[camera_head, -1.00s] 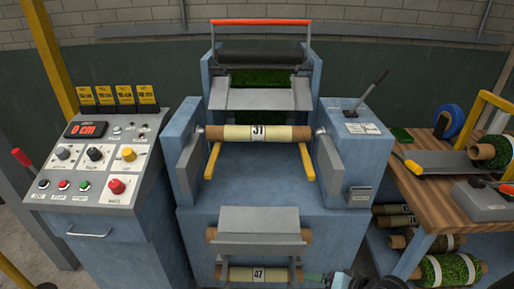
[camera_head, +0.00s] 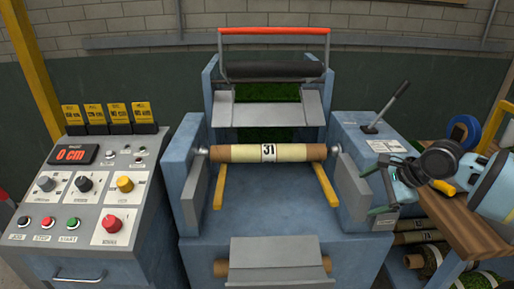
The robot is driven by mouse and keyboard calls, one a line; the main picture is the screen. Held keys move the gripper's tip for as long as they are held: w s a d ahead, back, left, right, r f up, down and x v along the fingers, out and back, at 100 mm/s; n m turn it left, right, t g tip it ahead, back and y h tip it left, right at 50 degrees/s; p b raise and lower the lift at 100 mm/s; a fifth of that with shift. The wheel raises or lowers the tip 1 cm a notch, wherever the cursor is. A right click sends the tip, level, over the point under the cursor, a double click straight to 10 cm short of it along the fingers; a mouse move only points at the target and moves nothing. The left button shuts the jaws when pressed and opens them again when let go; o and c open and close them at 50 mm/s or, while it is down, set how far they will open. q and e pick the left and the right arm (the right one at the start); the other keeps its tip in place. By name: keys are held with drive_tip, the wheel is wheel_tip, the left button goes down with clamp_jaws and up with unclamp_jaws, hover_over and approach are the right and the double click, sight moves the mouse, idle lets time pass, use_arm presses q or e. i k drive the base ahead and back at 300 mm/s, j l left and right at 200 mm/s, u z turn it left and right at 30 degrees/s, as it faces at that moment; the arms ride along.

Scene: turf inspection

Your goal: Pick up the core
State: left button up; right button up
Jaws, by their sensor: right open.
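A core (camera_head: 300,153), a brown tube with a pale yellow wrap and a label reading 31, lies level between the two side arms of the blue machine (camera_head: 275,200). Yellow prongs (camera_head: 325,185) stick out below it. A second tube (camera_head: 222,267) shows its brown ends below, behind a grey plate; its middle is hidden. My right gripper (camera_head: 373,190) is open and empty, to the right of the labelled core and apart from it, in front of the machine's right side. My left gripper is not in view.
A control panel (camera_head: 100,185) with a red 0 cm display, knobs and buttons stands at the left. A lever (camera_head: 388,105) rises from the machine's right block. A wooden bench (camera_head: 470,235) at the right is partly hidden by my arm, with rolls below it.

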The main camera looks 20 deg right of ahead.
sight(253, 153)
drive_tip(key=i+j, duration=0.35)
drive_tip(key=i, duration=0.15)
drive_tip(key=i+j, duration=0.3)
drive_tip(key=i, duration=0.25)
